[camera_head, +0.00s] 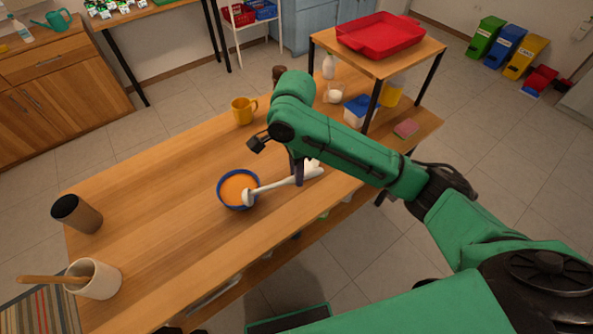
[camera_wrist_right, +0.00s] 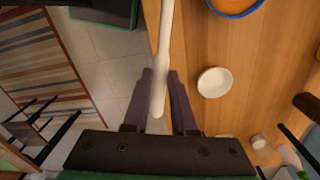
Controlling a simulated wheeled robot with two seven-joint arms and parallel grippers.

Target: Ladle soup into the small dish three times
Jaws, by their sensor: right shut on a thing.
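A blue bowl (camera_head: 220,197) of orange soup (camera_head: 238,186) stands on the wooden table; part of it shows at the top of the right wrist view (camera_wrist_right: 238,14). My right gripper (camera_head: 299,178) is shut on the handle of a white ladle (camera_head: 275,185), which also lies between the fingers in the right wrist view (camera_wrist_right: 165,45). The ladle's head overlaps the bowl's right rim in the head view; whether it holds soup I cannot tell. The small white dish (camera_wrist_right: 214,82) stands beside the gripper and looks empty; my gripper mostly hides it in the head view. My left gripper is not in view.
A yellow mug (camera_head: 243,110) stands behind the bowl. A dark cup (camera_head: 77,213) and a crock (camera_head: 94,280) with a wooden handle stand at the left end. A raised shelf with a red tray (camera_head: 378,37) stands at the right. The table left of the bowl is clear.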

